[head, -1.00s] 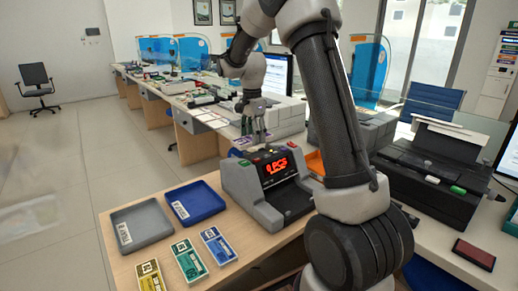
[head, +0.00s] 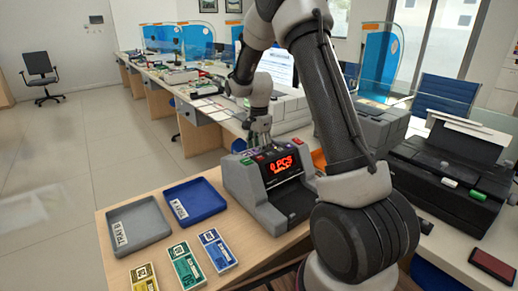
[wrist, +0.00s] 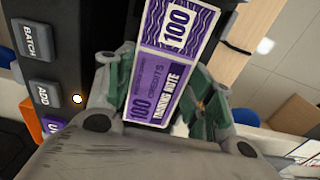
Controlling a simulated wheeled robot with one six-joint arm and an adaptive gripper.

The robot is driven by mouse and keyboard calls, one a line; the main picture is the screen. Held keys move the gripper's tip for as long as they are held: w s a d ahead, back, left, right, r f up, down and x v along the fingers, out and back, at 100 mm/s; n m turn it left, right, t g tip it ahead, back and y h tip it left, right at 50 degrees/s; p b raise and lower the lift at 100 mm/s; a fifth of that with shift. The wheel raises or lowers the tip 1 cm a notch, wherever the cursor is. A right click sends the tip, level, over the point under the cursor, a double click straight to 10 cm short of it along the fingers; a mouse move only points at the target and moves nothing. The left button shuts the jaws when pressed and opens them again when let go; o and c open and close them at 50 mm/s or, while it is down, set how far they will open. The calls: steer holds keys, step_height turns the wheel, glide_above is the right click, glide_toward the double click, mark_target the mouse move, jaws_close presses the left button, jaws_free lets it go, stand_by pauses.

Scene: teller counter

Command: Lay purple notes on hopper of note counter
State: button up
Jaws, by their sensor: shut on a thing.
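The purple notes (wrist: 160,75) are a flat stack marked 100, "credits" and "training note". My gripper (wrist: 165,100) is shut on them, with one green-padded finger on each side. In the head view my gripper (head: 260,143) points down at the top rear of the grey note counter (head: 245,190). The counter's red display reads 0 PCS. In the wrist view the counter's dark panel (wrist: 55,60) with BATCH and ADD buttons is left of the notes. The hopper is mostly hidden, and I cannot tell whether the notes touch it.
A grey tray (head: 140,222) and a blue tray (head: 196,203) lie left of the counter. Yellow (head: 144,277), green (head: 187,264) and blue (head: 217,249) note stacks lie in front. A black printer (head: 445,175) stands at right. An orange item (head: 319,158) sits behind the counter.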

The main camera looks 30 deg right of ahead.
steer(key=o, duration=1.1)
steer(key=shift+o, duration=0.2)
steer(key=shift+r, duration=0.25)
steer(key=s+r+n+t, duration=0.1)
steer(key=s+r+n, duration=0.15)
steer(key=r, duration=0.65)
steer(key=s+r+n, duration=0.1)
steer(key=s+r, duration=0.3)
steer(key=r, duration=0.5)
steer(key=s+r+n+t, duration=0.1)
steer(key=s+n, duration=0.5)
steer(key=s, duration=0.8)
steer(key=s+a+r+n+t, duration=0.1)
steer(key=s+n, duration=0.5)
steer(key=s, duration=0.8)
steer(key=shift+a+r+t, duration=0.25)
steer(key=shift+r+t, duration=0.1)
steer(key=shift+t, duration=0.35)
